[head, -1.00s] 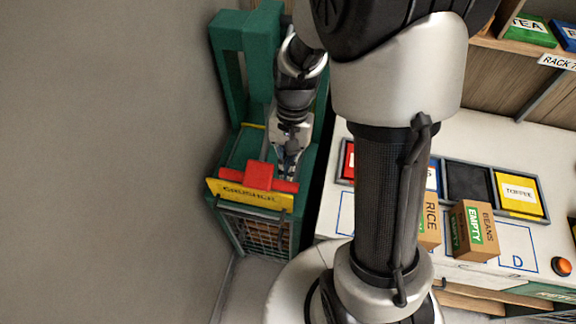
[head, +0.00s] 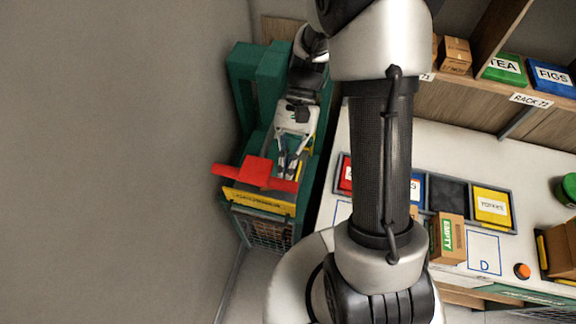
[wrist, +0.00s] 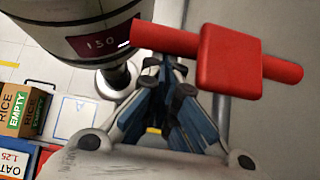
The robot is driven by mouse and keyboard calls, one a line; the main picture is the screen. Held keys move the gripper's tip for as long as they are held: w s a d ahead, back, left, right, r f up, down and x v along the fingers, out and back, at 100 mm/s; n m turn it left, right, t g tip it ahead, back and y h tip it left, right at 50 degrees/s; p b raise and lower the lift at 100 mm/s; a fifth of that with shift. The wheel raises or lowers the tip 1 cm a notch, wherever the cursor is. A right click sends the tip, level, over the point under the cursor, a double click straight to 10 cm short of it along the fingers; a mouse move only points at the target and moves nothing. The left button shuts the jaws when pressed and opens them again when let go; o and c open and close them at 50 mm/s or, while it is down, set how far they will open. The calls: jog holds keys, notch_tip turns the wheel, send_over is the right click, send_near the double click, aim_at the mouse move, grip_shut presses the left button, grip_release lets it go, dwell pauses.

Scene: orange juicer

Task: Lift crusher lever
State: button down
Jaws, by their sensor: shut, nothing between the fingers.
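The red crusher lever (head: 257,171) is a crossbar with a square block in the middle, above the yellow label plate (head: 258,200) of the green crusher (head: 243,95). My gripper (head: 288,172) is shut and empty, at the right part of the lever. In the wrist view the lever (wrist: 230,60) crosses the upper right, in front of the tips of my gripper (wrist: 172,72). The bar's left part overlaps the fingertips in the picture. I cannot tell whether they touch.
A wire-fronted bin (head: 262,230) is below the plate. A grey wall (head: 110,160) stands left. A shelf (head: 470,75) is above.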

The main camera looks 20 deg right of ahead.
notch_tip(320, 180, up, 10)
jog(key=w+p, duration=0.1)
jog(key=p, duration=0.4)
jog(key=shift+d+f+p, duration=0.15)
jog(key=shift+d+p, duration=0.15)
jog(key=shift+d, duration=0.05)
notch_tip(320, 180, down, 4)
jog(key=w+d+b, duration=0.1)
jog(key=w+b, duration=0.1)
jog(key=b, duration=0.1)
jog(key=d+f+v, duration=0.1)
jog(key=v, duration=0.7)
jog(key=shift+w+r, duration=0.3)
jog(key=shift+w, duration=0.2)
jog(key=shift+d, duration=0.1)
